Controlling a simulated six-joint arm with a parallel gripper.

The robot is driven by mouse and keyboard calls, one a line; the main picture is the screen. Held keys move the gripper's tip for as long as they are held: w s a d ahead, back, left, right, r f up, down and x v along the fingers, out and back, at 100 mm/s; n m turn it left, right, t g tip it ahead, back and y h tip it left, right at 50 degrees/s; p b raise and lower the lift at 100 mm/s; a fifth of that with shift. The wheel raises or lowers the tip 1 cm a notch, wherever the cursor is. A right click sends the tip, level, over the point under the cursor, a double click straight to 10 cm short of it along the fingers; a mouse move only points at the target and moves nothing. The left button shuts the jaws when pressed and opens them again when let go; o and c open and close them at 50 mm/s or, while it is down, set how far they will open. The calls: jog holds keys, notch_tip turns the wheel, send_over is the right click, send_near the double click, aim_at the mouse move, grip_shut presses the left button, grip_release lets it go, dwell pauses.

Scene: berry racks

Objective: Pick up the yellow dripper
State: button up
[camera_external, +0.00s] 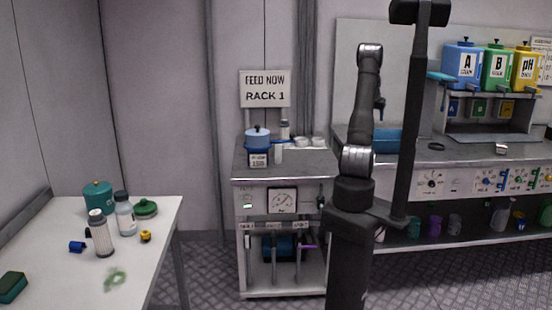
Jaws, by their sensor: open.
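A small yellow piece (145,236), which looks like the yellow dripper, lies on the white table (165,212) at the left, near its right edge. It sits just right of a clear bottle with a dark cap (125,215). My gripper (380,104) is a small dark shape partly hidden behind my upright arm, right of the middle. It is open and far from the table and the yellow piece. Its fingers are too small to make out, and nothing shows in it.
The table also holds a shaker-like bottle (101,234), a teal pot (97,198), a green-lidded dish (145,208), a blue piece (77,246), a pale green ring (115,279) and a green block (12,286). A rack cart (283,168) stands between table and arm. A workbench (470,152) is at right.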

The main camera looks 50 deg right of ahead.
jog(key=x, duration=0.6)
jog(key=shift+x, duration=2.7)
jog(key=shift+w+a, duration=0.15)
jog(key=shift+a, duration=0.05)
jog(key=c, duration=1)
jog(key=shift+c, duration=0.2)
